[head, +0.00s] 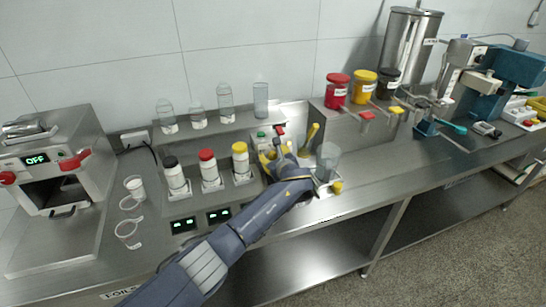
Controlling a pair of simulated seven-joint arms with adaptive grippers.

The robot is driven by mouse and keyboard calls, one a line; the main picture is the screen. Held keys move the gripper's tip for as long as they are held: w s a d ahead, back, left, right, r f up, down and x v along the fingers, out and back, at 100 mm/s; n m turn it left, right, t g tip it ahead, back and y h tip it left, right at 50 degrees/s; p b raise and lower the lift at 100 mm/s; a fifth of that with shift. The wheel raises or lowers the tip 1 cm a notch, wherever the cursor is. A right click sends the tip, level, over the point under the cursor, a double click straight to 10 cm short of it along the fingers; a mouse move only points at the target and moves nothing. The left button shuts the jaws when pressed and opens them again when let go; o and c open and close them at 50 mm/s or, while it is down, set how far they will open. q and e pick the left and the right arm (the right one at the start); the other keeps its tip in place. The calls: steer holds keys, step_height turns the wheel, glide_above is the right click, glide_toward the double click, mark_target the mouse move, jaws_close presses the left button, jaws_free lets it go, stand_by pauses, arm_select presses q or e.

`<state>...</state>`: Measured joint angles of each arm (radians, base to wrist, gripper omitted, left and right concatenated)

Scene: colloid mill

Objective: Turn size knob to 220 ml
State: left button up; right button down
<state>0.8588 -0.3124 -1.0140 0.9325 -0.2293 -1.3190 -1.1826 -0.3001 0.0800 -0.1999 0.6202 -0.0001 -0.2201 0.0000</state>
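My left arm reaches up from the bottom of the head view to the middle of the counter. My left gripper (277,153) is at a small bench device (262,138) with green and red parts on top, and it covers much of that device. The fingers are small and overlap the device, so I cannot tell if they are open or touching it. No size knob or 220 ml mark can be read. A yellow knob-like part (337,187) shows at the counter's front edge, right of the gripper. My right gripper is not in view.
A clear beaker (328,160) stands just right of the gripper. Bottles with black, red (208,170) and yellow caps stand to its left. A steel machine reading OFF (70,160) is at far left. Red and yellow jars (363,87) stand on a raised shelf.

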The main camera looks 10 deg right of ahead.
arm_select(q)
steer(key=shift+o, duration=0.3)
steer(key=shift+f, duration=0.1)
step_height(320, 180, up, 10)
stand_by(0.5)
